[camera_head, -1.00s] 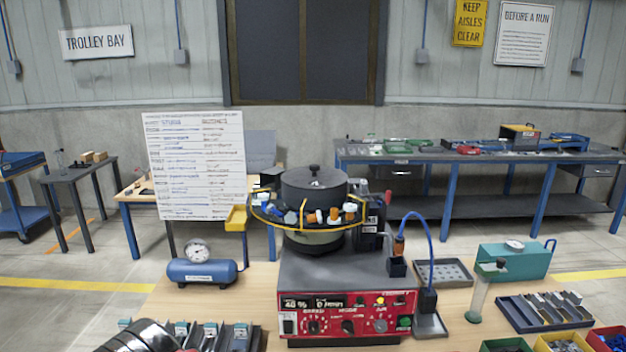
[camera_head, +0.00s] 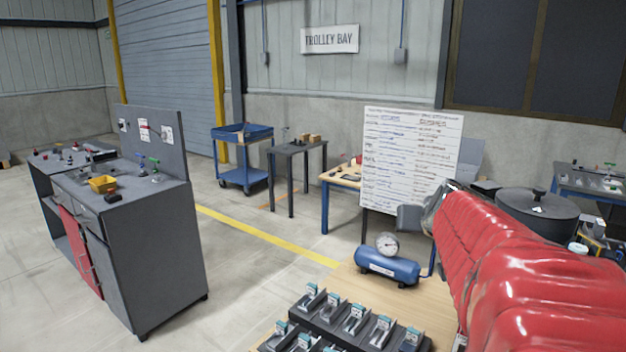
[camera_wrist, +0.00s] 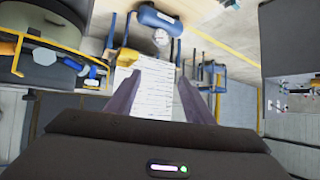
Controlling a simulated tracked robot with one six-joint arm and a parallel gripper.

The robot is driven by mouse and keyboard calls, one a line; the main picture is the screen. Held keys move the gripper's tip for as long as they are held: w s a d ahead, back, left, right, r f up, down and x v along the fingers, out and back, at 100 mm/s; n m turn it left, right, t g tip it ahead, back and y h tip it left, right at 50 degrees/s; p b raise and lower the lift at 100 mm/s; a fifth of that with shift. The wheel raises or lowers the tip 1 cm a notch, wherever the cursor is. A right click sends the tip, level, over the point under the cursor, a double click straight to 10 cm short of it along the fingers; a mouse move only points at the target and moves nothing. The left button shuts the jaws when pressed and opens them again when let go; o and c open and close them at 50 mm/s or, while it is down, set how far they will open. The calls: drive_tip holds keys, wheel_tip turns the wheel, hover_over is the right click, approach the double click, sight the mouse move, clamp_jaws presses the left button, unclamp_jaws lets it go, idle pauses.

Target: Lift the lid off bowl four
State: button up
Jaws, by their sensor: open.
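A round dark lid (camera_head: 517,202) with a small knob on top shows at the right of the head view, on the bowl feeder. My red-sleeved arm hides the bowl below it. No label shows which bowl it is. In the wrist view, part of the bowl feeder (camera_wrist: 45,68) is at the upper left, with blue and white parts on its track. My gripper (camera_wrist: 160,82) is open and empty, clear of the feeder. A whiteboard shows beyond its fingers. In the head view, its end lies left of the lid, mostly hidden.
A blue air tank (camera_head: 388,266) with a gauge stands on the wooden bench (camera_head: 345,287). Several dark holders (camera_head: 357,322) with small tags are at the front. The whiteboard (camera_head: 411,160) stands behind the bench. A grey cabinet (camera_head: 150,260) is at the left, with open floor between.

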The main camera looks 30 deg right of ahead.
drive_tip(key=s+d+r+m+g+h, duration=0.1)
drive_tip(key=s+d+r+h, duration=0.15)
drive_tip(key=d, duration=0.45)
drive_tip(key=s+d+r+m+h, duration=0.1)
drive_tip(key=s+d+r+m, duration=0.15)
drive_tip(key=d, duration=0.45)
drive_tip(key=m+g+h, duration=0.2)
drive_tip(key=h, duration=0.1)
approach(541, 190)
drive_tip(key=s+a, duration=0.2)
drive_tip(key=shift+w+a+r+n, duration=0.15)
drive_tip(key=shift+w+r+n, duration=0.1)
drive_tip(key=shift+r, duration=0.2)
drive_tip(key=shift+x, duration=4.25)
drive_tip(key=shift+w+f, duration=0.1)
drive_tip(key=shift+x, duration=2.55)
drive_tip(key=shift+w, duration=0.15)
